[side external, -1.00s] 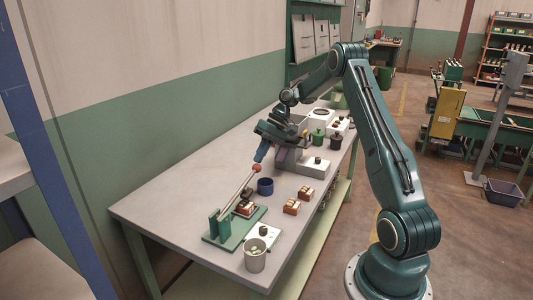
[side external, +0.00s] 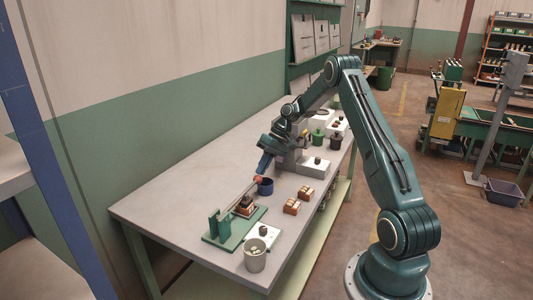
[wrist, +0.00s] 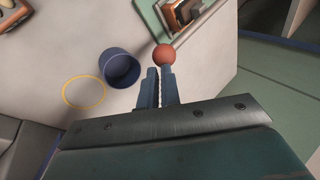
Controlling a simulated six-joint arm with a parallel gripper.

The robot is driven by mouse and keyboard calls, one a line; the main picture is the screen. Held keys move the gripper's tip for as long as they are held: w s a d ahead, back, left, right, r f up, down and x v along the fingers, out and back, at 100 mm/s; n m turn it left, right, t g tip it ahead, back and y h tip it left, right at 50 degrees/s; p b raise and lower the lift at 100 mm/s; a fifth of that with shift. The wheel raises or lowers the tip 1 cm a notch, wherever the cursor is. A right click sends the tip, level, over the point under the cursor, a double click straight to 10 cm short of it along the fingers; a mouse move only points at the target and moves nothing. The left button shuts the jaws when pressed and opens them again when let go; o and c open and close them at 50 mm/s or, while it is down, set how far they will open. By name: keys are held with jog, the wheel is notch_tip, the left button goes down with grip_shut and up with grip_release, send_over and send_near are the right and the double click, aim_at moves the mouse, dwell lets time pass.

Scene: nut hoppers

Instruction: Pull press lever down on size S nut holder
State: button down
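The press lever (side external: 239,195) is a pale rod with an orange-red ball knob (side external: 257,180). It slopes up from a green upright bracket (side external: 217,227) on a green baseplate (side external: 224,242). A small orange-brown holder (side external: 245,207) sits under the lever; I cannot read its size. My gripper (side external: 261,173) has blue fingers pointing down, with tips at the knob. In the wrist view the fingers (wrist: 161,70) are close together with only a thin gap. The knob (wrist: 164,56) shows at their tips, apparently touching rather than between them.
A dark blue cup (side external: 265,188) stands beside the knob. Two small orange-brown blocks (side external: 292,207) lie to the right. A white box with a black knob (side external: 263,235) and a grey cup (side external: 255,259) are at the front. The left part of the table (side external: 165,205) is clear.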

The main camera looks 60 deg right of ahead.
jog(key=shift+a+f, duration=0.1)
jog(key=shift+f, duration=0.15)
jog(key=v, duration=1.4)
jog(key=shift+r, duration=0.2)
